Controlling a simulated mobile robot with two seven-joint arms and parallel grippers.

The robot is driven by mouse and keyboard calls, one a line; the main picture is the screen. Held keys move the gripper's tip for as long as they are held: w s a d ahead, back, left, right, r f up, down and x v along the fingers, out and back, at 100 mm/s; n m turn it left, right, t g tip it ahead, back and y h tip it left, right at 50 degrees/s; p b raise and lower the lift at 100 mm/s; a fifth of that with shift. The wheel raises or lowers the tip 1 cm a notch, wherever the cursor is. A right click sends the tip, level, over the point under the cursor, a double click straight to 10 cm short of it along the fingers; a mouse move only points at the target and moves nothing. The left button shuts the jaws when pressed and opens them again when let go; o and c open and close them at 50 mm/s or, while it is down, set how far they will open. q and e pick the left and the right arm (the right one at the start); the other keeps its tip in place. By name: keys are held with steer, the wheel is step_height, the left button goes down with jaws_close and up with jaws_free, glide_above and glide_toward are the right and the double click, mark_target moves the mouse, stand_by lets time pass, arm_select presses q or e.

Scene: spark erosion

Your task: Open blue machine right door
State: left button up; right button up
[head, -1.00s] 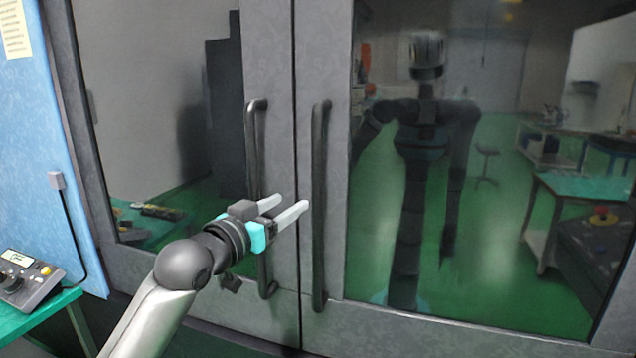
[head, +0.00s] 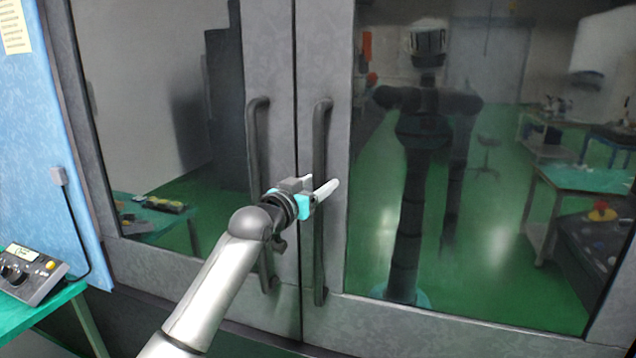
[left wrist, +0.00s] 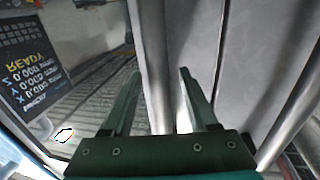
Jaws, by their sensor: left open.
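The machine's right door (head: 338,80) is shut against the left door (head: 268,60), with dark glass in its grey frame. Its long dark vertical handle (head: 319,250) stands beside the centre seam. My left gripper (head: 320,168) is open at mid-height of this handle. In the head view one finger crosses in front of the handle and the other is just left of it. In the left wrist view a vertical bar (left wrist: 153,60), apparently this handle, shows between the open fingers (left wrist: 159,73). I cannot tell whether they touch it. My right gripper is out of view.
The left door's handle (head: 253,150) runs close beside my left wrist. A control box (head: 32,275) sits on a green table (head: 60,300) at the left, by the machine's blue side panel (head: 45,150). The right door's glass reflects the room and my body.

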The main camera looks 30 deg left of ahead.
arm_select(q)
steer(key=shift+c, duration=0.3)
jaws_close()
stand_by(0.3)
stand_by(0.9)
